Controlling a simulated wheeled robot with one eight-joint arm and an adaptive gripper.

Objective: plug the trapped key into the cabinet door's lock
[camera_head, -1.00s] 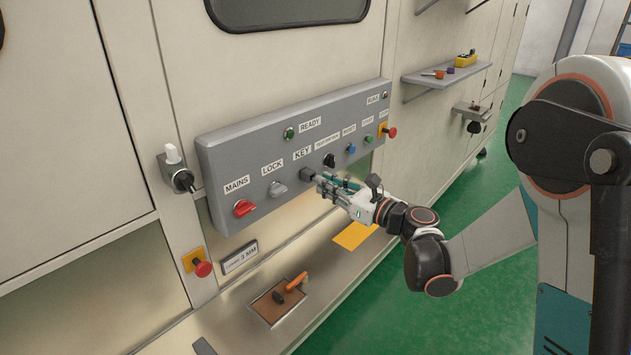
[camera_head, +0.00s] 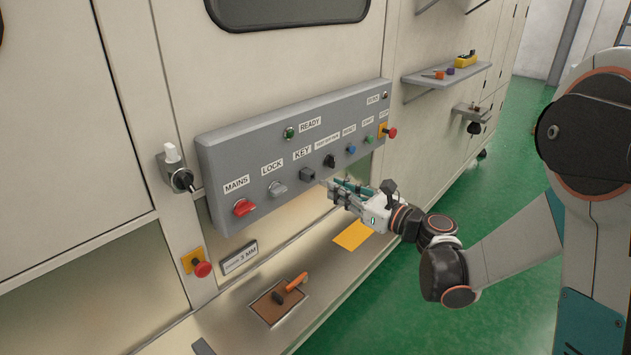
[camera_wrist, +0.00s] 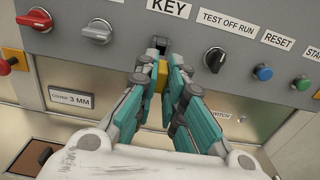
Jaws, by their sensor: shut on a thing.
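My gripper (camera_head: 333,190) is shut, just below and right of the KEY switch (camera_head: 307,174) on the grey control panel, and apart from it. In the wrist view, my fingertips (camera_wrist: 163,72) close around a small yellow piece, which I take to be the trapped key (camera_wrist: 163,78); the fingers hide most of it. The dark KEY switch (camera_wrist: 162,44) shows just beyond the tips. I cannot tell which fitting is the cabinet door's lock. A grey box with a white top and black knob (camera_head: 183,180) is mounted left of the panel.
The grey panel (camera_head: 225,150) carries several knobs and buttons. Below is a ledge with a brown tray (camera_head: 268,308) holding an orange-handled tool, and a yellow sheet (camera_head: 353,236). A shelf (camera_head: 430,80) and a small bracket (camera_head: 485,115) stick out at right. Green floor is clear at right.

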